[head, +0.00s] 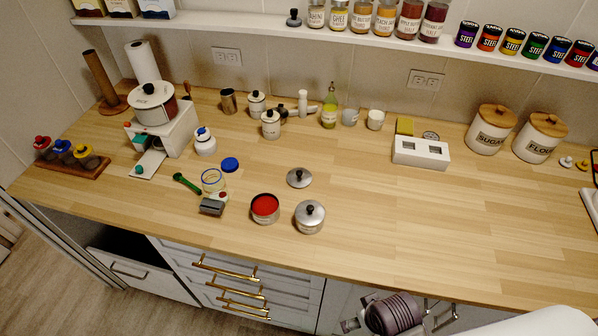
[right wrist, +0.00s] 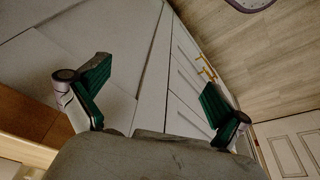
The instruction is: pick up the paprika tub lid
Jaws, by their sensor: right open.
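An open metal tub (head: 265,209) with red powder inside, likely the paprika, stands on the wooden counter in the head view. A round silver lid (head: 299,178) with a black knob lies flat on the counter behind it and to the right, apart from it. A similar tub with its lid on (head: 309,217) stands to the right of the open tub. My right gripper (right wrist: 155,88) is open and empty in the right wrist view, with cabinet fronts and floor beyond it. In the head view it is at the bottom, in front of the counter. My left gripper is not in view.
A grey block-like item (head: 211,207), a glass jar (head: 213,181) and a green scoop (head: 187,183) lie left of the open tub. A white socketed block (head: 421,152) stands behind right. The counter's right front is clear. Cabinets with brass handles (head: 240,290) are below.

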